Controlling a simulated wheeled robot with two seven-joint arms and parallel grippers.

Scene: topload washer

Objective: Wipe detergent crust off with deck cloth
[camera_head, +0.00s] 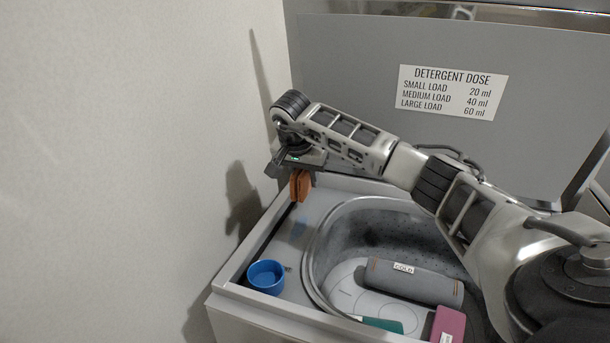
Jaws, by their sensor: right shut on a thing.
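My right gripper (296,163) reaches in from the right, over the left rear of the washer deck (293,255). It is shut on an orange-brown folded cloth (300,185), which hangs below the jaws. I cannot tell whether the cloth touches the deck. A faint bluish patch (301,229), perhaps the detergent crust, shows on the deck in front of the cloth, apart from it. My left gripper is out of view.
A blue cup (266,277) stands on the deck's front left. The open tub (322,262) holds a grey roll labelled COLD (415,281), a pink item (448,325) and a green item (383,324). The raised lid (350,70) bears a dose label (452,91). A wall (120,150) stands left.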

